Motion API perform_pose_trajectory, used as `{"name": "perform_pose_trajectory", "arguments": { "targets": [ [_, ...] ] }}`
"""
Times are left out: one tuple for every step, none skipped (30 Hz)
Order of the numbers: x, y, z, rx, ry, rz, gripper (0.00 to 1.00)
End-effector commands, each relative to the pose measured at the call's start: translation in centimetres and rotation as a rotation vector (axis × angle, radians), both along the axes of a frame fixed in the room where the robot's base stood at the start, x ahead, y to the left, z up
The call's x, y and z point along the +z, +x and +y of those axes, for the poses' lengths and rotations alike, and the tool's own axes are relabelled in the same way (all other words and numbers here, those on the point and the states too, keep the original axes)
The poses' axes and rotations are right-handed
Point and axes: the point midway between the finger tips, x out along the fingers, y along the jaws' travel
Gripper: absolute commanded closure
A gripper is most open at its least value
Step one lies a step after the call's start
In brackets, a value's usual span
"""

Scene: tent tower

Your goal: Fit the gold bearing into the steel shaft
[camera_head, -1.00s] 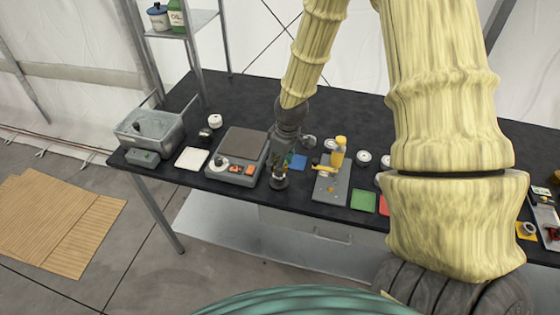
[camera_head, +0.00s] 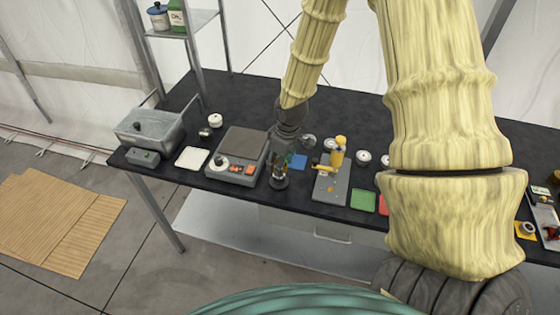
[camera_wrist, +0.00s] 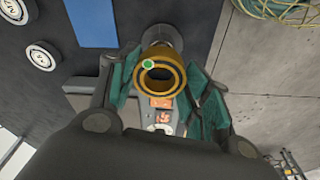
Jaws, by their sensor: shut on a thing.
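The gold bearing (camera_wrist: 163,54) is a thick ring with a dark bore and a green dot on its rim. My gripper (camera_wrist: 162,78) is shut on it, with green finger pads on both sides. In the wrist view a grey round steel piece, seemingly the steel shaft (camera_wrist: 160,33), shows just behind the bearing. In the head view my gripper (camera_head: 281,160) points down over the shaft's round dark base (camera_head: 279,184) near the table's front edge. Whether the bearing touches the shaft or sits apart from it I cannot tell.
A grey scale-like device (camera_head: 236,154) stands close on the left. A grey fixture with a yellow press (camera_head: 336,158) stands close on the right. A blue square (camera_head: 298,162) lies beside my gripper. A metal bin (camera_head: 150,126) is at the far left. The back of the table is clear.

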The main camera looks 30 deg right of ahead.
Motion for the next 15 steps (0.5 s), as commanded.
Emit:
{"name": "perform_pose_trajectory", "arguments": {
  "targets": [
    [-0.14,0.01,0.0,0.0,0.0,0.0,0.79],
    [-0.2,0.01,0.0,0.0,0.0,0.0,0.79],
    [-0.27,0.01,0.0,0.0,0.0,0.0,0.79],
    [-0.33,0.02,0.0,0.0,0.0,0.0,0.79],
    [-0.38,0.02,0.0,0.0,0.0,0.0,0.79],
    [-0.45,0.02,0.0,0.0,0.0,0.0,0.79],
    [-0.51,0.02,0.0,0.0,0.0,0.0,0.79],
    [-0.56,0.02,0.0,0.0,0.0,0.0,0.79],
    [-0.64,0.02,0.0,0.0,0.0,0.0,0.79],
    [-0.7,0.02,0.0,0.0,0.0,0.0,0.79],
    [-0.76,0.02,0.0,0.0,0.0,0.0,0.79],
    [-0.83,0.02,0.0,0.0,0.0,0.0,0.79],
    [-0.89,0.02,0.0,0.0,0.0,0.0,0.79],
    [-0.94,0.01,0.0,0.0,0.0,0.0,0.79],
    [-1.02,0.02,0.0,0.0,0.0,0.0,0.79]
  ]
}}
